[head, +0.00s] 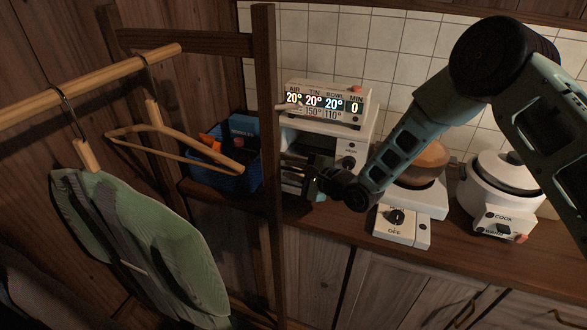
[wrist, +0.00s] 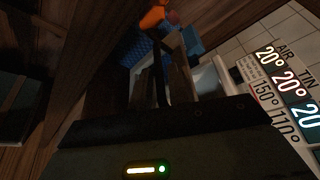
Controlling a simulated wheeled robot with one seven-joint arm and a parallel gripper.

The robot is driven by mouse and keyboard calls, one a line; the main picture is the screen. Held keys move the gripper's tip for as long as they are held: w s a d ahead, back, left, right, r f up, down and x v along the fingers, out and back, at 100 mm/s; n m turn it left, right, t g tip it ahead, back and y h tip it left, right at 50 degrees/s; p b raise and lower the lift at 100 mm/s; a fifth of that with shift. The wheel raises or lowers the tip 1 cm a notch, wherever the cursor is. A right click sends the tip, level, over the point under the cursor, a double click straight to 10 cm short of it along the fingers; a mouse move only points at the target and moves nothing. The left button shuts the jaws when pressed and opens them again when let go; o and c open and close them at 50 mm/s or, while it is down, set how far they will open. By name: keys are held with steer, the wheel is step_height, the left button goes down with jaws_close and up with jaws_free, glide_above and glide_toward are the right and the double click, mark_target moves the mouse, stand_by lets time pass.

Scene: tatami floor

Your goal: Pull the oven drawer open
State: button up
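The white oven (head: 357,147) stands on the wooden counter against the tiled wall. A display unit (head: 325,104) on top of it reads 20° several times and MIN 0; it also shows tilted at the right of the wrist view (wrist: 282,85). My gripper (head: 297,180) is at the oven's lower left front, beside the dark wooden post. My arm and gripper cover much of the oven front, so the drawer and its handle cannot be made out. Whether the fingers touch or hold anything is too dark to tell.
A dark wooden post (head: 265,150) stands close left of my gripper. A blue basket (head: 225,168) sits behind it. A hanger with a green garment (head: 165,235) hangs at left. A dial unit (head: 402,223) and a white cooker (head: 502,190) stand to the right on the counter.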

jaws_close()
steer(key=s, duration=0.1)
steer(key=s+a, duration=0.1)
steer(key=s, duration=0.1)
steer(key=shift+s+a, duration=0.15)
steer(key=shift+s, duration=0.1)
jaws_free()
steer(key=b+v, duration=0.4)
steer(key=v, duration=1.3)
